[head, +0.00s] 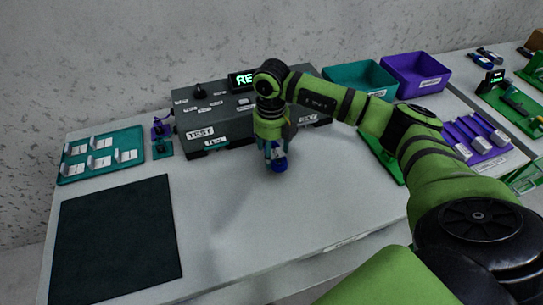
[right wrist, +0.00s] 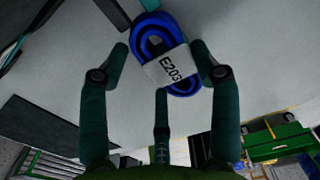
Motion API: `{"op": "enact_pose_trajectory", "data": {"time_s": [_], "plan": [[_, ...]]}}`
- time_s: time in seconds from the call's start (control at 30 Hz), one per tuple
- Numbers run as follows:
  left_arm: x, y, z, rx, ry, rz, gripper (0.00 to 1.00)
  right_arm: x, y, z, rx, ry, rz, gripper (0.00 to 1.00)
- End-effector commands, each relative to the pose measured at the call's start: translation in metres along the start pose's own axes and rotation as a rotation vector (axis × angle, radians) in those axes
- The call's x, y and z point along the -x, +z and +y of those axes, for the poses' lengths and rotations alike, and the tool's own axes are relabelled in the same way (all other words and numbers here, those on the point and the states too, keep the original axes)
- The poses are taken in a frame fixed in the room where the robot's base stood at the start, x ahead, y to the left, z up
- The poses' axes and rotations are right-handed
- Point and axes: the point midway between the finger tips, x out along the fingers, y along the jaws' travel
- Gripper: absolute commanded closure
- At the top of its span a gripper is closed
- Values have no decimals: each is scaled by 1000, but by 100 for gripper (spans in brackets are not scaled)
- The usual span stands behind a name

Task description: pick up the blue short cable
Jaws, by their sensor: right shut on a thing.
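The blue short cable (right wrist: 190,80) is a coiled blue loop with a white label band reading "E203". It sits between the fingers of my right gripper (right wrist: 160,75) in the right wrist view. In the head view the right gripper (head: 274,150) points down in front of the grey test box, with the blue cable (head: 279,164) at its fingertips. The gripper is shut on the cable. The cable appears held just above the table, though the exact gap is hard to tell. My left gripper is not in view.
The grey test box (head: 210,125) stands behind the gripper. A teal tray (head: 75,178) with white-labelled pieces and a dark mat (head: 115,240) lie at left. Teal (head: 368,88) and purple (head: 428,85) bins stand at the back right. The table's middle front is clear.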

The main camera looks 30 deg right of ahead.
Motion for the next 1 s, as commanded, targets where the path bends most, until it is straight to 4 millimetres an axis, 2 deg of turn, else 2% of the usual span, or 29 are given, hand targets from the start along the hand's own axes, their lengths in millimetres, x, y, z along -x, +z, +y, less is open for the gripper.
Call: {"op": "enact_pose_trajectory", "data": {"time_s": [0.07,0.3,0.5,0.73,1.0], "plan": [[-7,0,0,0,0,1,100,16,0,-1,0,1,-6,70],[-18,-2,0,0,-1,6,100,45,-43,-42,-2,-3,-3,70],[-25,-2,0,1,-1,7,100,68,-70,-66,0,-4,-3,70],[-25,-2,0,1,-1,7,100,85,-84,-78,0,0,-1,70],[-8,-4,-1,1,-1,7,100,108,-86,-79,1,2,-1,70]]}}
